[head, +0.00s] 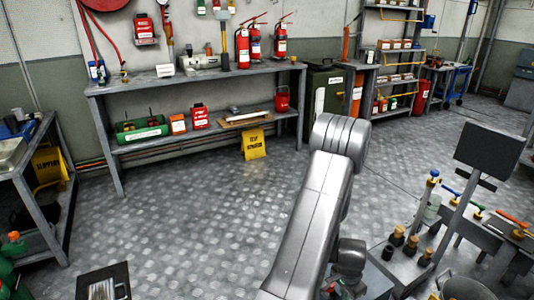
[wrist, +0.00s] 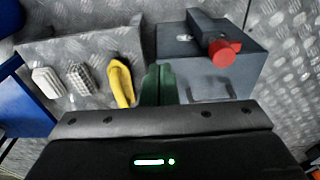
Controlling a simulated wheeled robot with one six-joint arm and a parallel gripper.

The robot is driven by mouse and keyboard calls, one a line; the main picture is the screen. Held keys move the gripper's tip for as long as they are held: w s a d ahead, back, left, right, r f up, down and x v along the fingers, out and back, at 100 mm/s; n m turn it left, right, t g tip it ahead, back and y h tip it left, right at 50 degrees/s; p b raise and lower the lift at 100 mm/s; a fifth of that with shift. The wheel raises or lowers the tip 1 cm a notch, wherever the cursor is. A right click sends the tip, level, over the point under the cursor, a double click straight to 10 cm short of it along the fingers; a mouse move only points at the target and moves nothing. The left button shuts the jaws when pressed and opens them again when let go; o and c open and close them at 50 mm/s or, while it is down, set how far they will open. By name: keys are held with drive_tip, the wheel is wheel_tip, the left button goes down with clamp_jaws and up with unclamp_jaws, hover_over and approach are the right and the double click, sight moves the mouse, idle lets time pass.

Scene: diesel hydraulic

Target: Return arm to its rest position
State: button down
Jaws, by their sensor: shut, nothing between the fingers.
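My gripper (wrist: 158,84) shows in the wrist view as two dark green fingers pressed together with nothing between them. It points toward a grey surface with small objects and a dark grey block. How far it is from them I cannot tell. In the head view my silver arm (head: 315,205) reaches up from the bottom middle and bends at a rounded joint. The gripper itself is not visible there.
A yellow curved object (wrist: 122,78) and a grey block with a red knob (wrist: 223,53) flank the fingers. In the head view, a workbench (head: 190,82) stands behind, and a stand with valves and a dark panel (head: 490,148) is at right.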

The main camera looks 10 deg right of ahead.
drive_tip(key=shift+f, duration=0.15)
drive_tip(key=w+d+f+b, duration=0.2)
drive_tip(key=d+f+b, duration=0.2)
drive_tip(key=f, duration=0.8)
drive_tip(key=shift+d+f, duration=0.2)
drive_tip(key=shift+d, duration=0.2)
drive_tip(key=shift+f, duration=0.1)
